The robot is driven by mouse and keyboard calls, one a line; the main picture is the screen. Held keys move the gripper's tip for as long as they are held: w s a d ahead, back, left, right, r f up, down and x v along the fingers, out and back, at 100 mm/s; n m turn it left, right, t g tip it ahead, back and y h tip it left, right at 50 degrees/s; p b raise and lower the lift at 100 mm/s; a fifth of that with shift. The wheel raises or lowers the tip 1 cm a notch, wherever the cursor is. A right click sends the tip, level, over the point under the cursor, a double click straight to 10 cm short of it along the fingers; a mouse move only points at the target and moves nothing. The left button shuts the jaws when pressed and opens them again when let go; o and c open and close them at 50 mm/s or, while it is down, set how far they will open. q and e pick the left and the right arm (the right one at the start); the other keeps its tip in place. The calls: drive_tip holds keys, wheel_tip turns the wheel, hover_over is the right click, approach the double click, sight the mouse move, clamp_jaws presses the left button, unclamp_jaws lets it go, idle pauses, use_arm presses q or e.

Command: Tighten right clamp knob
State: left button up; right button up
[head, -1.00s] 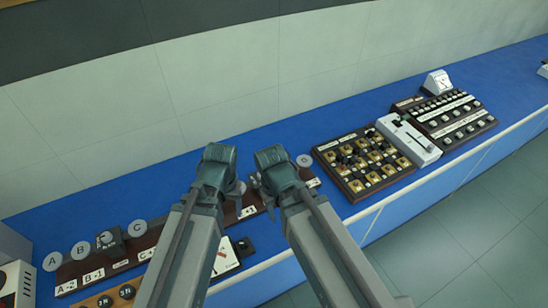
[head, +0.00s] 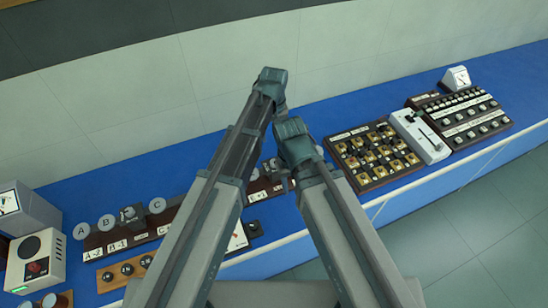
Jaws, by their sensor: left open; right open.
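A long dark rail (head: 98,241) lies along the blue bench with round lettered discs A (head: 81,231), B (head: 106,224) and C (head: 157,206) standing on it and white labels on its front. My arms cover its middle. I cannot make out the right clamp knob; it may be hidden or too small to tell. My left gripper (head: 279,108) is at the top of its arm, above the bench's back part, open. My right gripper (head: 290,178) is lower, mostly hidden by its arm, near the rail's right end, open. I see nothing held, and cannot tell whether either touches the rail.
A brown board with brass parts (head: 373,156), a white slide unit (head: 420,136) and a black switch panel (head: 459,117) stand to the right. A white meter (head: 457,78) is behind them. A white box (head: 36,260) stands at left. The blue bench (head: 70,195) is bare behind the rail.

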use_arm(q)
drive_tip(key=shift+f, duration=0.1)
wheel_tip(320, 180, down, 14)
drive_tip(key=b, duration=1.4)
drive_tip(key=shift+r, duration=0.2)
clamp_jaws()
